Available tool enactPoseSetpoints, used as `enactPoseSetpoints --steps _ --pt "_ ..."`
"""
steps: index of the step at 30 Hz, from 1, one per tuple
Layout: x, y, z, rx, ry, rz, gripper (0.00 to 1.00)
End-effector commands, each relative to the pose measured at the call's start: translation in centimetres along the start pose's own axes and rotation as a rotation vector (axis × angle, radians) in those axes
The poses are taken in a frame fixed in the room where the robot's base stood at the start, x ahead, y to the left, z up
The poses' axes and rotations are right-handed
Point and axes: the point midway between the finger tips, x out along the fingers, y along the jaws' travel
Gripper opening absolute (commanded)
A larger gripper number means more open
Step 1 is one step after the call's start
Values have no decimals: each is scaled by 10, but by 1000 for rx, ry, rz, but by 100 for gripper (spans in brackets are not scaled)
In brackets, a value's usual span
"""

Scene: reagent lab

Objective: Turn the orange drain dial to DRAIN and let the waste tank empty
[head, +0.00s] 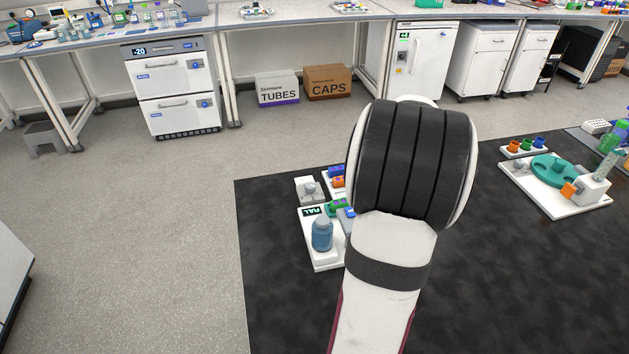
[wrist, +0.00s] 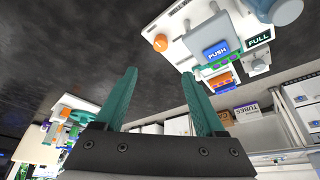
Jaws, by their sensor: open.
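The waste station's white board (wrist: 178,27) is tilted in the wrist view, above and right of my gripper (wrist: 159,73). A small orange dial (wrist: 160,43) is at its left corner; its setting is too small to read. A blue PUSH button (wrist: 215,52) and a dark display reading FULL (wrist: 259,39) are beside it. The tank (wrist: 286,11) is cut off at the top edge. In the head view the tank (head: 321,234) looks blue, and my arm hides the dial. My gripper's teal fingers are spread and empty, apart from the dial.
A white unit (head: 309,190) and coloured pieces stand behind the tank in the head view. At the right, a white board (head: 518,182) bears a teal disc (head: 555,169) and an orange part (head: 568,190). The front of the black mat (head: 500,290) is clear.

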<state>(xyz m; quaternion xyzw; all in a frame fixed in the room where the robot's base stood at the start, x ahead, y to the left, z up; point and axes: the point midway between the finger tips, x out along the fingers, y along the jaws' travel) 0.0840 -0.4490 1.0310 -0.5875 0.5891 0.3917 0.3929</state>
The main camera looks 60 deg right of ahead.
Motion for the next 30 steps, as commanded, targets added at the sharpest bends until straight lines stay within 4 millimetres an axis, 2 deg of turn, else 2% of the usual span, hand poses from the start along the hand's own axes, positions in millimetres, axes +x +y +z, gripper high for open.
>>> enactPoseSetpoints --steps 5,15,21,25,30 --pt "11 0 0 -2 -2 0 72" --pt "101 -1 2 -3 -5 0 72" --pt "138 -1 2 -3 -3 -1 72" --pt "152 -1 2 -3 -2 -1 72" --pt "157 -1 2 -3 -2 -1 72"
